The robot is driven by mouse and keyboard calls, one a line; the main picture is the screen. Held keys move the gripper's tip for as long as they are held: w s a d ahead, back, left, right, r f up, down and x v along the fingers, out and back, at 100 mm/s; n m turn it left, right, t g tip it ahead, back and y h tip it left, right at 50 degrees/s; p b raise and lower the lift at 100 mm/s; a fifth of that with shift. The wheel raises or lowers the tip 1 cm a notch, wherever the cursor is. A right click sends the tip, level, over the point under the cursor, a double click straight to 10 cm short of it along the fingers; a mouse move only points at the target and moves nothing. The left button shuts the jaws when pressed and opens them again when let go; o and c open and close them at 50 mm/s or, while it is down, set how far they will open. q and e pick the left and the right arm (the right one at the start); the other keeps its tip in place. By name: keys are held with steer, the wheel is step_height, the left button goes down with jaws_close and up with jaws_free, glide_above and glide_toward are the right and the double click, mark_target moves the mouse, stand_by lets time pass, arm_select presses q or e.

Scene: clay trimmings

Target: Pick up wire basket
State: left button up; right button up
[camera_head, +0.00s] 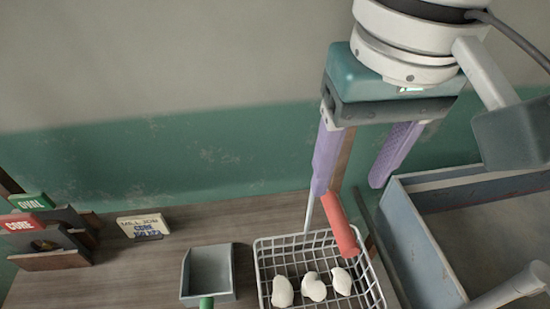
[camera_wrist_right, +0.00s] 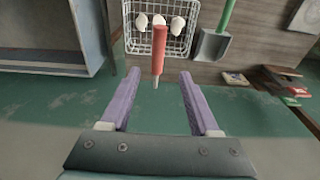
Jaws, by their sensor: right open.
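The wire basket (camera_head: 262,262) is a white wire grid on the wooden table, with several white lumps (camera_head: 313,286) lying in it. It also shows at the top of the right wrist view (camera_wrist_right: 190,38). A red grip (camera_head: 340,224) rises at the basket's back side; I cannot tell whether it is joined to the basket. My right gripper (camera_head: 350,188) is open and empty, its purple fingers pointing down above the basket's back edge. In the right wrist view, the red grip (camera_wrist_right: 158,50) lies in line with the gap between the fingers (camera_wrist_right: 160,74). My left gripper is not in view.
A grey scoop (camera_head: 207,272) with a green handle lies left of the basket. A blue-grey open box (camera_head: 405,240) stands close on the right. Signed stands (camera_head: 50,245) and a small sign (camera_head: 143,227) are at the left. The green and beige wall (camera_head: 170,155) rises behind.

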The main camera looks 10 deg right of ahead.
mark_target(337, 208)
steer(key=f, duration=0.4)
steer(key=shift+w+d+f, duration=0.2)
steer(key=shift+d, duration=0.1)
steer(key=shift+w+a+f, duration=0.1)
steer(key=shift+w+f, duration=0.1)
steer(key=shift+f, duration=0.65)
steer(key=shift+w+d+f, duration=0.1)
steer(key=shift+w+f, duration=0.1)
steer(key=shift+f, duration=0.7)
steer(key=shift+w+a+f, duration=0.1)
steer(key=shift+w+f, duration=0.1)
steer(key=shift+f, duration=0.65)
jaws_close()
steer(key=shift+r, duration=0.1)
